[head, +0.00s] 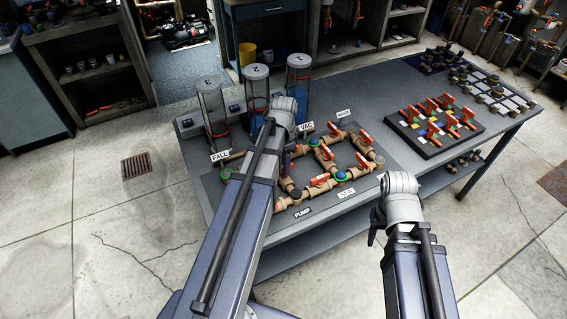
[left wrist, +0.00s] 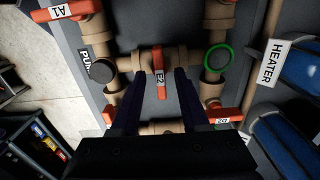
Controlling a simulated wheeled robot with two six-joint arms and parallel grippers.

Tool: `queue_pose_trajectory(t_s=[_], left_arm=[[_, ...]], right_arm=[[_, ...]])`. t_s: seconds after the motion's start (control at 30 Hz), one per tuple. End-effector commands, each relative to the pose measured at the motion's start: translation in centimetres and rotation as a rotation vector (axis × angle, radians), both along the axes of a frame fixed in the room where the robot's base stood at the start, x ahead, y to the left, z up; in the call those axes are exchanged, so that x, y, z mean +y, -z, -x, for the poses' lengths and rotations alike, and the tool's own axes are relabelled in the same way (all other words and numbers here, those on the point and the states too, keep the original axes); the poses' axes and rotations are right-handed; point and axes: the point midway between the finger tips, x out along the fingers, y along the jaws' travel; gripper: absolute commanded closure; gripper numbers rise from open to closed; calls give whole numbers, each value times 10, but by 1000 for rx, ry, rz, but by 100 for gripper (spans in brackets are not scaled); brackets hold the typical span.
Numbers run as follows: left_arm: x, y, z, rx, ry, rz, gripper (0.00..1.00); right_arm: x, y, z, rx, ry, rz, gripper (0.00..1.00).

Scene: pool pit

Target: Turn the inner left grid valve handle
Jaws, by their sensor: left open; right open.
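The pipe grid (head: 282,203) with tan pipes and several red valve handles lies on the grey table. In the left wrist view, a red handle labelled E2 (left wrist: 159,84) sits on a tan pipe, its long side running up and down the picture. My left gripper (left wrist: 157,76) is open above it, one dark finger on each side, with a visible gap to the handle. I cannot tell which handle is the inner left one by name. In the head view my left arm hides the left part of the grid. My right gripper (head: 375,228) is open and empty by the table's front edge, partly hidden by its wrist.
Red handles A1 (left wrist: 68,10) and D2 (left wrist: 224,114) and a green ring (left wrist: 218,58) lie around E2. Clear cylinders (head: 212,106) stand behind the grid. A black board (head: 436,124) with red handles lies right. A HEATER label (left wrist: 276,60) stands beside blue cylinders.

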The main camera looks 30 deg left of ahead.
Motion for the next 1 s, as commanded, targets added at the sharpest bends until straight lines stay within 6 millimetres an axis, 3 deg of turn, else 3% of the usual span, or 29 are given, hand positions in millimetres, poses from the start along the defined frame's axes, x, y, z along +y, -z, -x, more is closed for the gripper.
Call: queue_pose_trajectory(t_s=[0.5,1.0], left_arm=[[0,-66,0,0,0,0,55],[0,-71,0,0,0,0,55]], right_arm=[[0,-67,0,0,-2,0,50],[0,-71,0,0,-2,0,50]])
